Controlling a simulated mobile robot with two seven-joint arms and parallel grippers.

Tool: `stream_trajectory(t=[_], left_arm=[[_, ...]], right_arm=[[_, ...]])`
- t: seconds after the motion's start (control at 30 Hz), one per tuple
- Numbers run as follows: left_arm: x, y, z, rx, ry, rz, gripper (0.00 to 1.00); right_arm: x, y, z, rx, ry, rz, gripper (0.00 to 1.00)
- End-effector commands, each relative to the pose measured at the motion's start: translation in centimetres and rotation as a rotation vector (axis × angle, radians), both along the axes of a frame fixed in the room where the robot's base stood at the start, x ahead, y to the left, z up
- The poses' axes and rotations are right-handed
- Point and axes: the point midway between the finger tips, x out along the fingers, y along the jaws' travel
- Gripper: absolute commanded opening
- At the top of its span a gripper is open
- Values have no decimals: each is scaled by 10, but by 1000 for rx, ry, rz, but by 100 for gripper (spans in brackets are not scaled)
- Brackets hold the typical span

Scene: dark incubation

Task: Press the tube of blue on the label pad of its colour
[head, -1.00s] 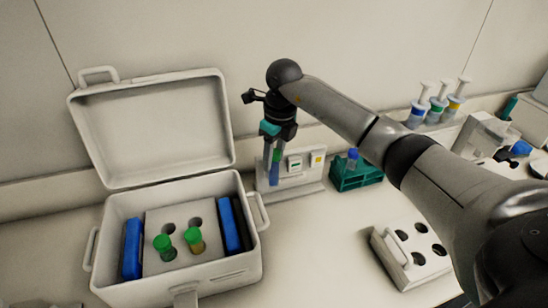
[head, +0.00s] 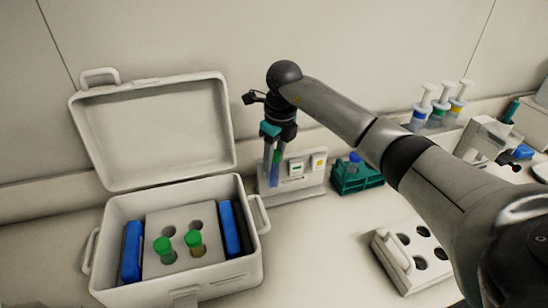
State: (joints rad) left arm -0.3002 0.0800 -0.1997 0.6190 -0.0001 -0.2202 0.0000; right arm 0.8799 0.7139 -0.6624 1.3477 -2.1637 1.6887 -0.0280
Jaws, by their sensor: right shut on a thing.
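My right gripper (head: 272,168) points down in front of the label stand (head: 302,188), left of its green pad (head: 296,168) and yellow pad (head: 319,163). It is shut on a slim tube with blue showing (head: 274,178) between the fingers. The fingers cover much of the tube, and I cannot tell whether it touches the stand. No separate blue pad can be made out; the gripper hides the stand's left part. My left gripper is not in view.
An open white cooler box (head: 185,284) stands at left, with two green-capped tubes in its block and blue packs. A teal rack (head: 357,181) with a blue-capped tube stands right of the stand. A white holed rack (head: 395,262) lies at front right.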

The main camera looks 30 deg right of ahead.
Motion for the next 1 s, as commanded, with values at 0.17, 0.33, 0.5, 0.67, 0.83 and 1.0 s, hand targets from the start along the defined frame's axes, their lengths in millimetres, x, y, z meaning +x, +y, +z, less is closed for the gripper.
stream_trajectory(t=[0.17,0.33,0.5,0.67,0.83,1.0], left_arm=[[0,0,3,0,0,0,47],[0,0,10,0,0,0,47],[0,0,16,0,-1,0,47],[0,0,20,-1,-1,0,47],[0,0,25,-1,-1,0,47],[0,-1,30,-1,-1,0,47]], right_arm=[[-3,0,1,0,-2,0,0],[-13,2,1,-1,-1,0,0],[-24,5,1,-1,-1,1,0],[-33,7,1,-2,-1,0,0],[-43,10,1,-1,1,0,0],[-53,12,1,-1,0,1,0]])
